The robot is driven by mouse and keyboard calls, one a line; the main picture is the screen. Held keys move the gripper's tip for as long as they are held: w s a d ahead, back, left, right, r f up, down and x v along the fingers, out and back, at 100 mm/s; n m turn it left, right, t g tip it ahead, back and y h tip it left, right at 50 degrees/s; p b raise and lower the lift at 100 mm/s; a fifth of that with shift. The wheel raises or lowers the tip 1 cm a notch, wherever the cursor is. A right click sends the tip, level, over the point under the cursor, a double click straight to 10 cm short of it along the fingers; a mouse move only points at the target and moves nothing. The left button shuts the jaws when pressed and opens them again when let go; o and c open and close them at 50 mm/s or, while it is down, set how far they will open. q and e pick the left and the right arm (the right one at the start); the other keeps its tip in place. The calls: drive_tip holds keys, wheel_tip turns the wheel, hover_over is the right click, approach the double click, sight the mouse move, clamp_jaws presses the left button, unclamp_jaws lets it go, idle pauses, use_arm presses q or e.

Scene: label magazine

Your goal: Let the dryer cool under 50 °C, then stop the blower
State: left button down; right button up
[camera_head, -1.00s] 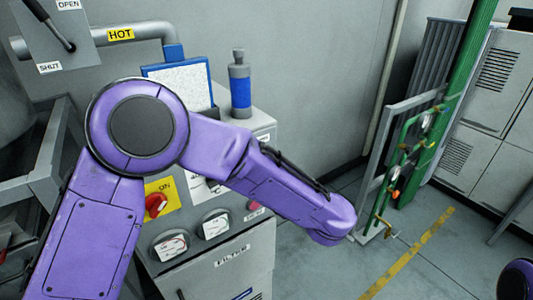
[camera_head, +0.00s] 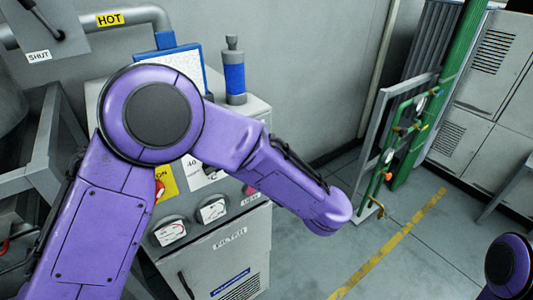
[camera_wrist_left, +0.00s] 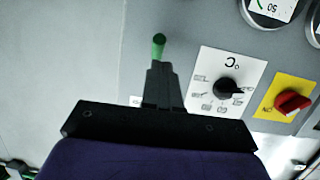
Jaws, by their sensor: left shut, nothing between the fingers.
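The dryer's control panel shows in the head view behind my left arm. Two round gauges (camera_head: 170,232) (camera_head: 211,208) sit on it; their readings are too small to tell. The red switch on its yellow plate (camera_head: 166,178) is mostly hidden by my arm. In the left wrist view, turned upside down, are the red switch (camera_wrist_left: 291,102), a black °C dial (camera_wrist_left: 228,87) on a white plate and part of a gauge (camera_wrist_left: 270,8). My left gripper (camera_wrist_left: 160,68) is shut and empty, its tips by a green knob (camera_wrist_left: 158,45); contact cannot be told. My right gripper is out of view.
A pipe labelled HOT (camera_head: 109,19) and a SHUT plate (camera_head: 39,56) are at upper left. A blue-grey cylinder (camera_head: 235,75) stands on the cabinet. A green pipe frame (camera_head: 395,150) and lockers (camera_head: 490,90) are at right. Floor between is clear.

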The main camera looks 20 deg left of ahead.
use_arm(q)
drive_tip(key=r+b+v, duration=0.2)
drive_tip(key=v, duration=1)
drive_tip(key=shift+a, duration=0.35)
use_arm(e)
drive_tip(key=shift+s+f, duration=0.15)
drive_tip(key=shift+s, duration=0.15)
